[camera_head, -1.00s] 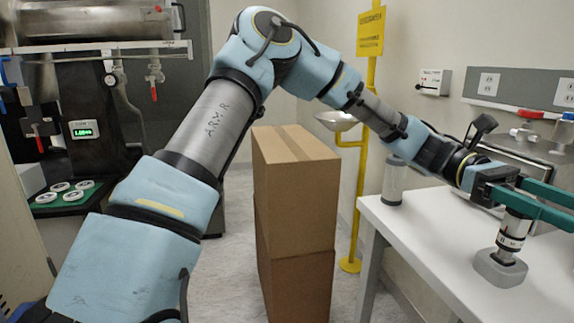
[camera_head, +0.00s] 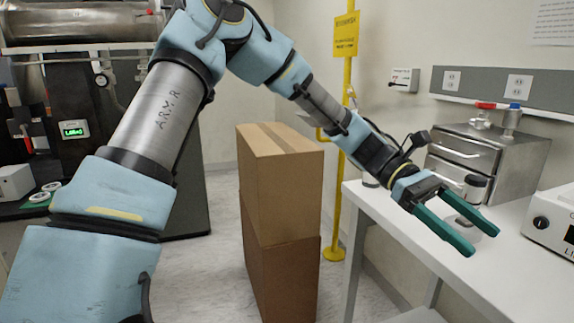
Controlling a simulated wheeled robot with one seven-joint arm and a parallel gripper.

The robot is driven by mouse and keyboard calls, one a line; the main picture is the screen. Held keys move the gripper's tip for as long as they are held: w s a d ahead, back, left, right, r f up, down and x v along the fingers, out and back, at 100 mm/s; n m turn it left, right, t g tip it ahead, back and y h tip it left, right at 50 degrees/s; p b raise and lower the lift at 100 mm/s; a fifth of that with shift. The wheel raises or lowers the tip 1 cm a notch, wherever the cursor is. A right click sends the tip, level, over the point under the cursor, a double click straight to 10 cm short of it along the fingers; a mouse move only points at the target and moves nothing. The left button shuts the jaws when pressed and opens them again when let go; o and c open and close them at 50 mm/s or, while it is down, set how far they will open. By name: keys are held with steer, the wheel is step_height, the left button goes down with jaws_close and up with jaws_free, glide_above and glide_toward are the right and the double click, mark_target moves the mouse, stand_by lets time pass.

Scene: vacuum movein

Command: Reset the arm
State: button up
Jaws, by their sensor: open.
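My arm reaches from the lower left up over the cardboard boxes and down toward the right. My gripper (camera_head: 472,236) is at the right, above the front part of the white table (camera_head: 408,235). Its two long green fingers are spread apart, with nothing held between them. A small silver and black cylinder (camera_head: 475,188) stands on the table just behind the fingers, apart from them as far as I can tell. The fingers hide its lower part and most of its grey base (camera_head: 462,221).
Two stacked cardboard boxes (camera_head: 282,200) stand on the floor left of the table. A yellow post (camera_head: 338,205) with a sign is behind them. A steel drawer unit (camera_head: 505,160) and a white device (camera_head: 552,222) are on the table. A dark machine (camera_head: 110,130) is at the left.

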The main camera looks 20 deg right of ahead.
steer(key=w+a+f+t, duration=0.5)
steer(key=w+a+f, duration=0.1)
steer(key=w+a, duration=0.25)
steer(key=w+a+f+t, duration=0.45)
steer(key=w+a, duration=0.35)
steer(key=a, duration=0.2)
steer(key=w+a+m+t+y, duration=0.1)
steer(key=w+a+t, duration=0.2)
steer(key=a, duration=1)
steer(key=w+a+m+t+y, duration=0.1)
steer(key=w+a+t, duration=0.2)
steer(key=a, duration=1)
steer(key=shift+w+a+m+y, duration=0.15)
steer(key=shift+w+m+y, duration=0.25)
steer(key=shift+w, duration=0.3)
steer(key=shift+t, duration=0.25)
